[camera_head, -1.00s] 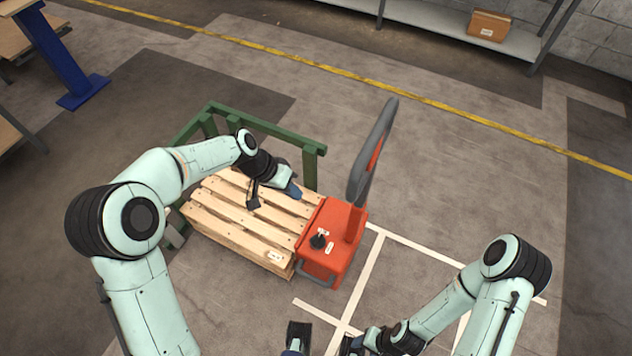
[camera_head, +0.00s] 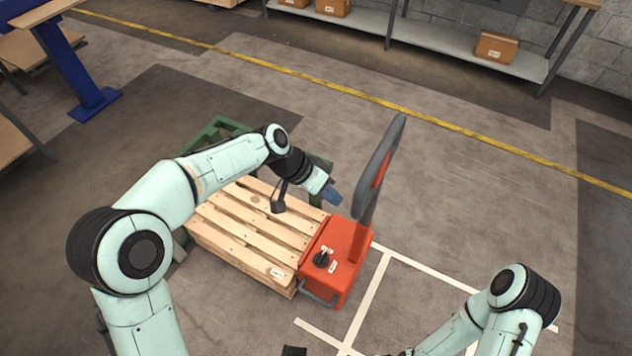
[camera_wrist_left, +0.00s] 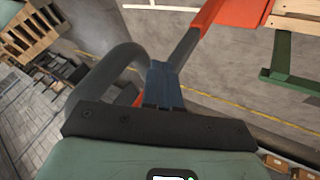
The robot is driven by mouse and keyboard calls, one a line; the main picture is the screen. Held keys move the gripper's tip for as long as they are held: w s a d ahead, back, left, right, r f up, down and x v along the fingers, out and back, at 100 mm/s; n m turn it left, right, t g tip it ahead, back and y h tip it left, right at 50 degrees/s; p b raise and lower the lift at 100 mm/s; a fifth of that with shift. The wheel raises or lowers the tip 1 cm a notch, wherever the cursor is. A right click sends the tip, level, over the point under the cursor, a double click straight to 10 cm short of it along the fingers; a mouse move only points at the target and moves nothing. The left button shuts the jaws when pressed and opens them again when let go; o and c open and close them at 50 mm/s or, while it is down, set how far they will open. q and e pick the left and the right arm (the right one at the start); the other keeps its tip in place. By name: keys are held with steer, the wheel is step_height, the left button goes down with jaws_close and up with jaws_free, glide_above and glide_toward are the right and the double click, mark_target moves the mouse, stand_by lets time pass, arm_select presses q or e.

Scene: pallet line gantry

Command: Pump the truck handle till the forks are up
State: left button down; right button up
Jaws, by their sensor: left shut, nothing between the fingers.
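The orange-red pallet truck (camera_head: 345,262) stands at the end of a wooden pallet (camera_head: 240,222). Its grey loop handle (camera_head: 382,165) stands up, leaning a little to the right. My left gripper (camera_head: 333,196) is shut and empty, close to the left of the handle's lower part. In the left wrist view the blue fingers (camera_wrist_left: 163,85) are together, with the grey handle loop (camera_wrist_left: 110,72) and orange shaft (camera_wrist_left: 215,14) beyond them. I cannot tell whether they touch it. The forks are hidden under the pallet.
A green frame (camera_head: 215,132) stands behind the pallet, partly hidden by my left arm. A blue post (camera_head: 75,65) is at the far left. Shelving (camera_head: 430,38) with cartons lines the back. The floor right of the truck is clear, with white lines.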

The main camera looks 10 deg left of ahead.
arm_select(q)
steer(key=shift+s+d+r, duration=0.1)
steer(key=shift+s+d, duration=0.25)
steer(key=shift+d, duration=0.2)
steer(key=shift+s+d, duration=0.3)
steer(key=shift+d, duration=0.25)
arm_select(e)
steer(key=shift+r, duration=0.1)
